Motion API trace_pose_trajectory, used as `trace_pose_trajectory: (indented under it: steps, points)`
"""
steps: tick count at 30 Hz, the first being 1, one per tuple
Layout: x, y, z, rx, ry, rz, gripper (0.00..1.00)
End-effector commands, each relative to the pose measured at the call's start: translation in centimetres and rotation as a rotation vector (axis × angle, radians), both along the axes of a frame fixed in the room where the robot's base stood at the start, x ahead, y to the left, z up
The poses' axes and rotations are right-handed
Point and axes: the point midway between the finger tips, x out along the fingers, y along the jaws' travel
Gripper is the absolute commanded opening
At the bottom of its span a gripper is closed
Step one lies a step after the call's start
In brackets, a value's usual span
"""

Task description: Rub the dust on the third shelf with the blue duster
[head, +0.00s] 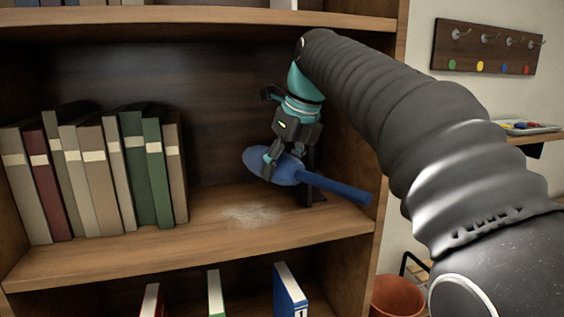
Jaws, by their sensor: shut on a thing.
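The blue duster (339,187) has a rounded head and a long handle that points to the lower right. My gripper (284,160) is shut on the duster near where head and handle meet. It holds the duster above the right part of the shelf (100,262). A pale patch of dust (252,215) lies on the shelf board, below and a little left of the duster. The duster looks apart from the dust. My gripper's fingers partly hide the duster.
A row of several books (95,180) stands on the left of the same shelf. A black bookend (311,180) stands behind the duster. The right side panel (385,130) is close to my arm. Books stand below. A hook rack (488,47) and terracotta pot (398,296) are right.

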Motion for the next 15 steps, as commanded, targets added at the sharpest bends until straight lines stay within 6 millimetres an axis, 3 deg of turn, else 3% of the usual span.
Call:
trace_pose_trajectory:
  steps: [15]
  points:
    - [0.1,-0.5,-3.3,0.000,-0.003,-0.009,0.18]
